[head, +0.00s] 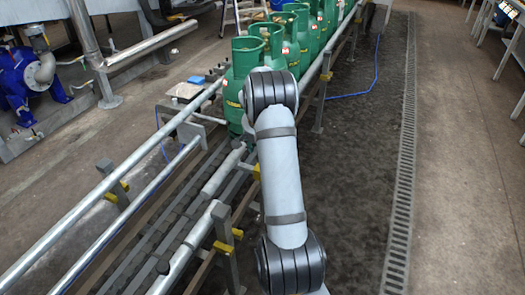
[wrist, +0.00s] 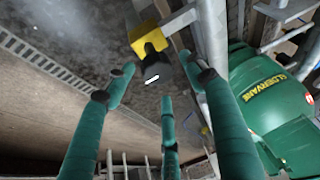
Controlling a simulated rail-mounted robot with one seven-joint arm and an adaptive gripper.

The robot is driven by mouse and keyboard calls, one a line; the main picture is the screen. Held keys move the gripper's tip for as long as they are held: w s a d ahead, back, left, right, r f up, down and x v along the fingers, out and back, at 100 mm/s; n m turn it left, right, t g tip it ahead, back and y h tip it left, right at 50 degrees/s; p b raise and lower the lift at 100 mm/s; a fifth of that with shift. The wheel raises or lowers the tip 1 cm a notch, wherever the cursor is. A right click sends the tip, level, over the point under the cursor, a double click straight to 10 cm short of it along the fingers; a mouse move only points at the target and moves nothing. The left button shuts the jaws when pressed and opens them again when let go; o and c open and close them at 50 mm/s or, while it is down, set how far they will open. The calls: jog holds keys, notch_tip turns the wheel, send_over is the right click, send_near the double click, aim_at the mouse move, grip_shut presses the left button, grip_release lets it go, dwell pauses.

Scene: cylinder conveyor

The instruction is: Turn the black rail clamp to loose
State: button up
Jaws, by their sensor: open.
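The black rail clamp (wrist: 154,68) shows in the wrist view as a dark knob with a white mark, on a yellow block (wrist: 148,38) beside the metal rail. My gripper (wrist: 156,72) is open, with its green fingers spread around the knob. One fingertip is left of the knob, one right of it, and a third finger is below. Whether any finger touches the knob cannot be told. In the head view my arm hides my gripper, and I cannot make out the black clamp there.
Metal guide rails (head: 110,187) with yellow blocks run along the conveyor. The dark floor (head: 357,150) to the right is clear.

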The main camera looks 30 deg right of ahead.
jog(key=v, duration=1)
jog(key=shift+r, duration=0.3)
jog(key=shift+a, duration=0.1)
jog(key=x, duration=1.2)
jog(key=shift+s+f, duration=0.1)
jog(key=shift+f, duration=0.15)
jog(key=shift+r+n+p, duration=0.25)
jog(key=shift+n+p, duration=0.05)
jog(key=shift+p, duration=0.35)
jog(key=shift+s, duration=0.1)
jog(key=shift+f, duration=0.1)
jog(key=shift+f, duration=0.15)
